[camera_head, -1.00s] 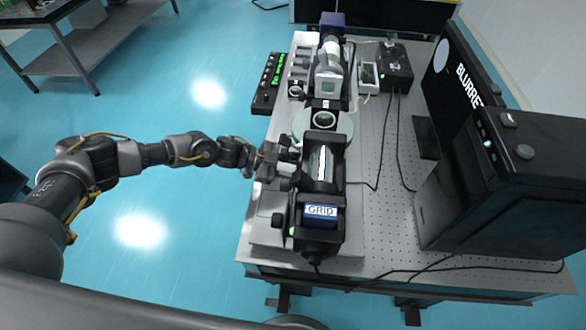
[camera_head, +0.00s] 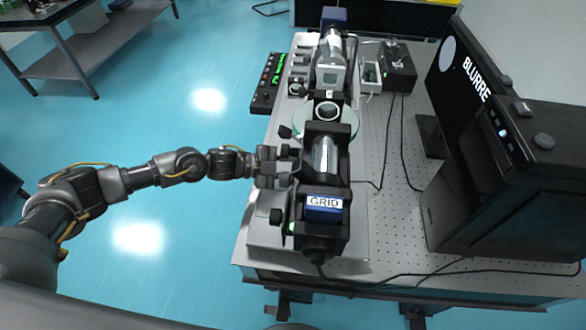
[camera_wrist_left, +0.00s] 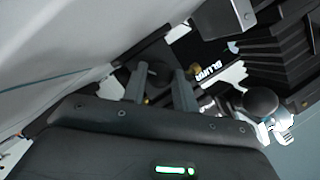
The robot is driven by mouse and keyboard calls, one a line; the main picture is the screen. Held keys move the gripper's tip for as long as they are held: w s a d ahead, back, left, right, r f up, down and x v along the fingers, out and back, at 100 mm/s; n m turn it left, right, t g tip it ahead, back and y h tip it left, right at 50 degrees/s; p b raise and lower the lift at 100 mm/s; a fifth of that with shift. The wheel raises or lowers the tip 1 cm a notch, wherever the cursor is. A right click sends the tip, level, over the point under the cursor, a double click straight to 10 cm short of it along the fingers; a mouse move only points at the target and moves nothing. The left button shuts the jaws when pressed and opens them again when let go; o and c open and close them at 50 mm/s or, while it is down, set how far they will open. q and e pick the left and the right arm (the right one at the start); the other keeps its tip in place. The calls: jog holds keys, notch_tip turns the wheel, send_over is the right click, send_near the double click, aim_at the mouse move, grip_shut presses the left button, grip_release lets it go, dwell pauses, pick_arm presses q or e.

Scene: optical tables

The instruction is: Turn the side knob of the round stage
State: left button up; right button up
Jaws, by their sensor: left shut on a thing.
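My left gripper (camera_head: 288,167) reaches in from the left to the near-left side of the black optical assembly, beside its silver cylinder (camera_head: 326,156). In the left wrist view its two fingers (camera_wrist_left: 160,88) stand around a small dark knob-like part (camera_wrist_left: 158,74) and are shut on it; the fingers partly hide it. A pale round disc (camera_head: 347,124), seemingly the round stage, lies under the ring-shaped holder (camera_head: 326,112) just behind. Other dark side knobs show behind the gripper (camera_head: 285,132) and in front of it (camera_head: 276,216). My right gripper is not in view.
A blue box labelled GRID (camera_head: 324,203) sits at the assembly's near end. A black monitor (camera_head: 455,75) and a dark case (camera_head: 500,180) stand on the right of the perforated table (camera_head: 385,215). Black cables cross the tabletop.

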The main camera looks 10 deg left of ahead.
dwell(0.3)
pick_arm(q)
jog(key=o, duration=1)
jog(key=shift+c, duration=0.2)
jog(key=shift+a, duration=0.1)
jog(key=shift+s+a, duration=0.1)
jog(key=shift+a, duration=0.15)
jog(key=b+v, duration=0.3)
jog(key=v, duration=0.7)
jog(key=shift+b, duration=0.35)
jog(key=shift+s+a, duration=0.1)
